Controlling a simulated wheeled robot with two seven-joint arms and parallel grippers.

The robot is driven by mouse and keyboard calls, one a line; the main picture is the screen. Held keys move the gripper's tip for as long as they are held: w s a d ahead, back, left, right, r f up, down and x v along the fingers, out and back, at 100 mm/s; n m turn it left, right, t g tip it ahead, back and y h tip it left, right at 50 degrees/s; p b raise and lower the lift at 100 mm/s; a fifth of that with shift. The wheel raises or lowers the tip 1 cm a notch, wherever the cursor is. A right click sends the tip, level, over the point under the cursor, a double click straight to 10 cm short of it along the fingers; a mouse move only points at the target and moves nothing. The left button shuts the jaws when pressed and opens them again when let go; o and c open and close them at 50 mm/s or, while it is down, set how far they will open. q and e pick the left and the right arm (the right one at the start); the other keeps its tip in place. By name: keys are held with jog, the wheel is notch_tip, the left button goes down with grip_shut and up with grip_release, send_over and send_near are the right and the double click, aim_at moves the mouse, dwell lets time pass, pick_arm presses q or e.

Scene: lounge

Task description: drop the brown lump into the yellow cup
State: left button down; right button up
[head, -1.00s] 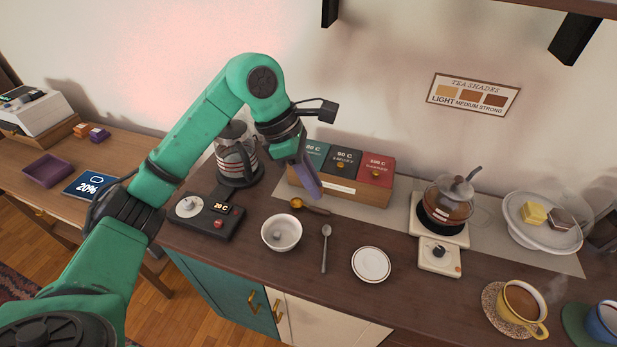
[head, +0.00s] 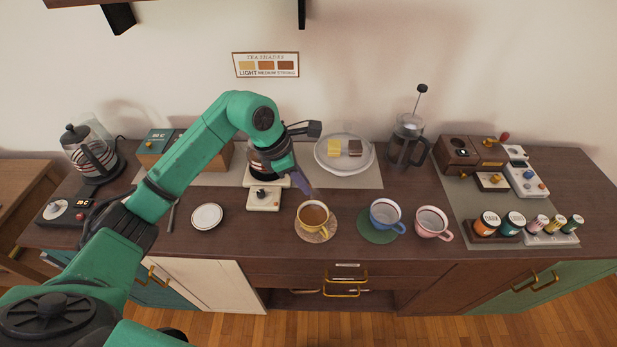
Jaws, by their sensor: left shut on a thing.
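The yellow cup (head: 301,225) stands upright on a round cork coaster (head: 327,232) and holds brown liquid. My left gripper (head: 304,188) points down with its purple fingers just above and behind the cup's far rim in the picture. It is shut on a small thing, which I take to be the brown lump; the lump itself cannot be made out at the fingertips. My right gripper is not in view.
A blue cup (head: 383,221) and a pink cup (head: 432,226) stand right of the yellow cup. A cake stand (head: 322,163) with a yellow and a brown block is behind. A white saucer (head: 207,217) lies left. A French press (head: 407,146) stands behind right.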

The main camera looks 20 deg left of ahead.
pick_arm(q)
jog(key=f+b, duration=0.1)
jog(key=f, duration=0.1)
jog(key=a+f+b, duration=0.1)
jog(key=f, duration=0.1)
jog(key=shift+f, duration=0.3)
jog(key=shift+d+f, duration=0.25)
jog(key=shift+d, duration=0.1)
jog(key=c, duration=0.8)
grip_release()
jog(key=shift+a, duration=0.2)
jog(key=shift+o, duration=0.2)
jog(key=shift+d, duration=0.15)
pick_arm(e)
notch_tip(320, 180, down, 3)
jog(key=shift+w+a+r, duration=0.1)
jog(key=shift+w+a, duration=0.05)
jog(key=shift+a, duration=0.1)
pick_arm(q)
jog(key=b+v, duration=0.3)
jog(key=v, duration=1.1)
jog(key=shift+r+b, duration=0.3)
jog(key=shift+b, duration=0.1)
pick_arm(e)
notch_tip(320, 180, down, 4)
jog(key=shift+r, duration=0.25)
